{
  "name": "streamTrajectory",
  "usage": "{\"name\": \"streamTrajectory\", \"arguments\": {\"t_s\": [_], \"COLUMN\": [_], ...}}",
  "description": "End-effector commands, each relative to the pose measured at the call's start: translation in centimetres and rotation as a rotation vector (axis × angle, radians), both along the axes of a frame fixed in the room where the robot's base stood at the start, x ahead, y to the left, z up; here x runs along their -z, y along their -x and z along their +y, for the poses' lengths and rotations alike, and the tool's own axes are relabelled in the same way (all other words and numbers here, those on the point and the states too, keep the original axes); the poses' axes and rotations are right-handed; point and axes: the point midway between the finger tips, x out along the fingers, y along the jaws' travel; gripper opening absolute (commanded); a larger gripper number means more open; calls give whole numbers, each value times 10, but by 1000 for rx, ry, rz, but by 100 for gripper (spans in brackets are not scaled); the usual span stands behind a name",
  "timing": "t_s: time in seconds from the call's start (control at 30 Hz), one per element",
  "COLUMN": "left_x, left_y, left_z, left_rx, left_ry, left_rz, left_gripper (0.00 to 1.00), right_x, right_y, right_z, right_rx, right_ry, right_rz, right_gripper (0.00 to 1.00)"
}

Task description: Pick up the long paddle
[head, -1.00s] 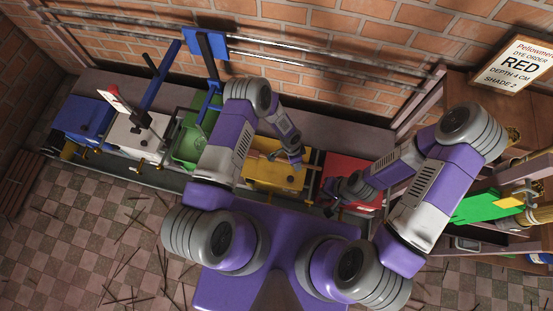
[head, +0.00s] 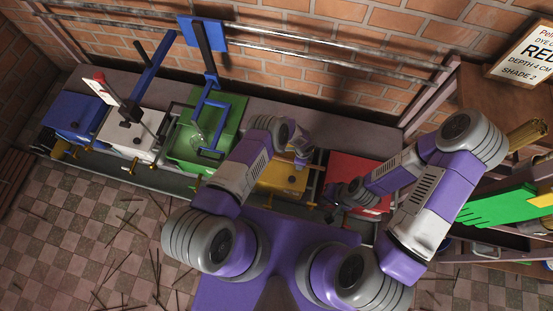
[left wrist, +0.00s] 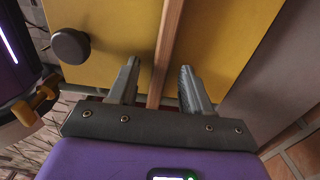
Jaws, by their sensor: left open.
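A long wooden bar, which looks like the long paddle's handle (left wrist: 170,35), runs over the yellow box (left wrist: 110,35) in the left wrist view. My left gripper (left wrist: 159,68) is open, with one finger on each side of the bar and a visible gap to each.
A brick wall and rails lie behind. A shelf (head: 500,110) with a sign (head: 525,55) is at the right.

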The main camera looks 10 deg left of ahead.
Motion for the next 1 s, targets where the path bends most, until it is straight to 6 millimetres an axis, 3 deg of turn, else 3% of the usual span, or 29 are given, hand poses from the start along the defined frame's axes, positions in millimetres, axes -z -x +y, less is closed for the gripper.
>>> {"name": "streamTrajectory", "arguments": {"t_s": [0.23,0.57,0.87,1.0], "left_x": [2,2,1,-12], "left_y": [0,0,0,-2], "left_z": [0,0,0,0], "left_rx": [-1,-1,-1,-1], "left_ry": [0,0,0,0], "left_rz": [0,0,-1,-3], "left_gripper": [49,0,0,0], "right_x": [0,1,0,-7], "right_y": [0,0,0,0], "right_z": [0,0,0,0], "right_rx": [0,0,0,0], "right_ry": [0,0,0,0], "right_rz": [0,0,0,0], "right_gripper": [0,0,0,0]}}
